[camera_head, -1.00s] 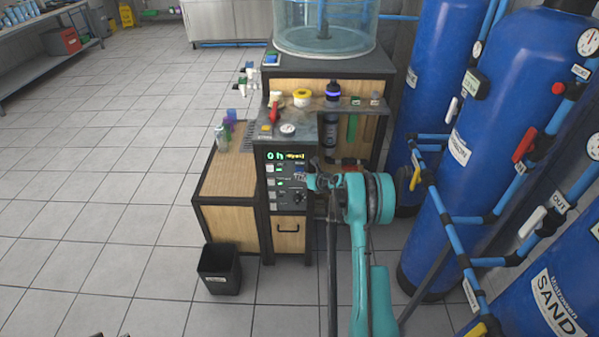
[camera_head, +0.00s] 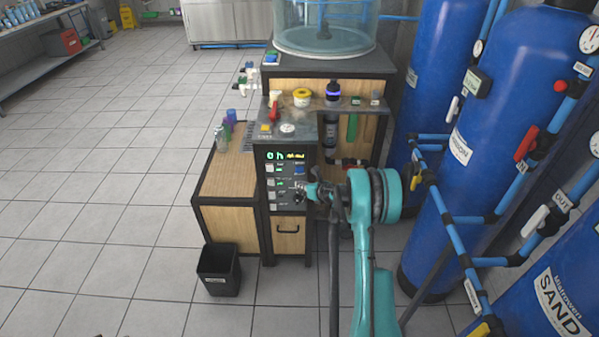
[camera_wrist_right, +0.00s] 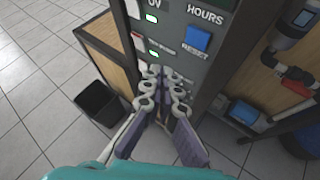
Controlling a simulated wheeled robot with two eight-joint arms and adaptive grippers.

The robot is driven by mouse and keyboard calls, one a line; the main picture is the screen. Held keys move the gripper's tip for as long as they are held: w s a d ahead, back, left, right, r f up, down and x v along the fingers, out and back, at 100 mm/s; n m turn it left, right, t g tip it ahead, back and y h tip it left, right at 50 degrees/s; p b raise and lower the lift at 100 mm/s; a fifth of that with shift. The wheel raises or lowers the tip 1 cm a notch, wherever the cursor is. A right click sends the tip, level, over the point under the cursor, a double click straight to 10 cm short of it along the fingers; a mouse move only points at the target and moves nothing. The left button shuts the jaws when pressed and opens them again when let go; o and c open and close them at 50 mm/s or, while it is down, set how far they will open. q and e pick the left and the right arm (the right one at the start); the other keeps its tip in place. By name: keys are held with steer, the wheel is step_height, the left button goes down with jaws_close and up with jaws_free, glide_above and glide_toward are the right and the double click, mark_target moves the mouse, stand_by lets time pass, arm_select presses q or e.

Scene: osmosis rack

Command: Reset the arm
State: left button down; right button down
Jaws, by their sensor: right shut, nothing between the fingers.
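The control panel (camera_head: 284,180) is the dark front of the osmosis rack, with a green lit display (camera_head: 285,155) that seems to read 0 h. A blue RESET button (camera_wrist_right: 198,39) sits on it beside the word HOURS, and in the head view the blue button (camera_head: 300,170) is just above my right gripper. My right gripper (camera_head: 302,190) is shut and empty in front of the panel's right side. In the wrist view its fingertips (camera_wrist_right: 165,75) are together, below and left of the button and apart from it. My left gripper does not show.
A black bin (camera_head: 218,270) stands on the floor left of the rack. Blue tanks (camera_head: 500,110) and pipes crowd the right side. A wooden cabinet (camera_head: 222,190) adjoins the panel on the left. The tiled floor (camera_head: 110,190) further left is open.

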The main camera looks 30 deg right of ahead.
stand_by(0.7)
steer(key=w+a+r+m+t+h, duration=0.1)
steer(key=a+r+m+t, duration=0.2)
steer(key=r, duration=0.9)
steer(key=w+a+r+m+t+h, duration=0.1)
steer(key=a+r+m+t, duration=0.3)
steer(key=r, duration=0.7)
steer(key=s+r+m+g+h, duration=0.2)
steer(key=s+r+m+h, duration=0.2)
steer(key=s+r+m, duration=0.5)
steer(key=s+a+f+m+g+y, duration=0.1)
steer(key=s+a+f+m+g, duration=0.2)
steer(key=s+a+m, duration=0.3)
steer(key=s+a+f+m+g+y, duration=0.2)
steer(key=s+a+f+m, duration=0.4)
steer(key=s, duration=0.7)
steer(key=s+a+f+m+g+y, duration=0.1)
steer(key=s+a+f+m+g, duration=0.4)
steer(key=s+a, duration=0.3)
steer(key=shift+s+f+m+y, duration=0.2)
steer(key=shift+s+m+y, duration=0.2)
steer(key=shift+s+m, duration=0.6)
steer(key=shift+s, duration=0.2)
